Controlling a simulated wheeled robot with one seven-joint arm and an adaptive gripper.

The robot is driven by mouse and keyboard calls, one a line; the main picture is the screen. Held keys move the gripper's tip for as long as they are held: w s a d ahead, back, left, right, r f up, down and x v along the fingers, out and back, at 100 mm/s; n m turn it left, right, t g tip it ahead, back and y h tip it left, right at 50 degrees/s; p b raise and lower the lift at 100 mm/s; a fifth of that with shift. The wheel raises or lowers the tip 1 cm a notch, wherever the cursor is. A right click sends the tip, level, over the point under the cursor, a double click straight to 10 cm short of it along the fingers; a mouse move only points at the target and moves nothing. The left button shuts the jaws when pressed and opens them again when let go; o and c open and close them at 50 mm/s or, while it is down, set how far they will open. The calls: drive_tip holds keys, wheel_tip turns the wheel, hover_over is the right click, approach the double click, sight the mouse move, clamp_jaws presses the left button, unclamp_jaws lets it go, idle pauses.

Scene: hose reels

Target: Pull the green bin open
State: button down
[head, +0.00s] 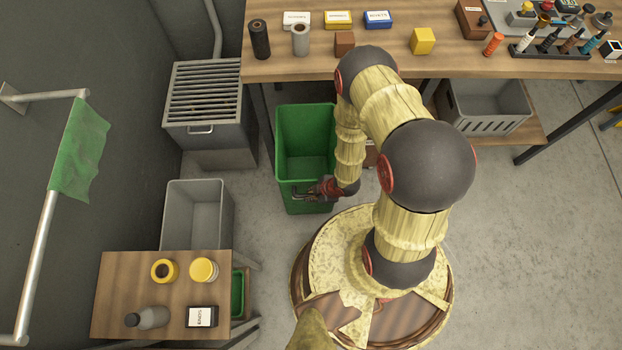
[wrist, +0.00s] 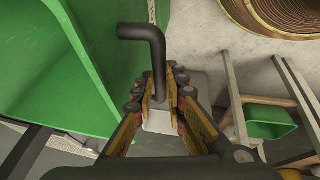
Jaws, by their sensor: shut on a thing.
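The green bin (head: 290,187) is an open-topped box on the floor at the front edge of the workbench, left of my arm. Its inside looks empty. My gripper (head: 312,191) is low at the bin's near side. In the wrist view, the bin's green wall (wrist: 110,35) fills the left, and a dark bent bar handle (wrist: 153,50) comes down between the fingers of my gripper (wrist: 160,95). The fingers are shut on this handle. The part of the handle between the fingers is partly hidden.
The workbench (head: 385,65) carries rolls, boxes and tools. A grey grated cabinet (head: 203,130) stands left of the bin. A grey bin (head: 172,230) and a small wooden table (head: 115,290) stand at the lower left. The floor (head: 530,240) at right is clear.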

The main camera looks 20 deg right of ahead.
drive_tip(key=shift+s+a, duration=0.1)
drive_tip(key=shift+s, duration=0.35)
drive_tip(key=c, duration=1.8)
unclamp_jaws()
drive_tip(key=shift+r, duration=0.1)
drive_tip(key=v, duration=1.1)
drive_tip(key=shift+r, duration=0.3)
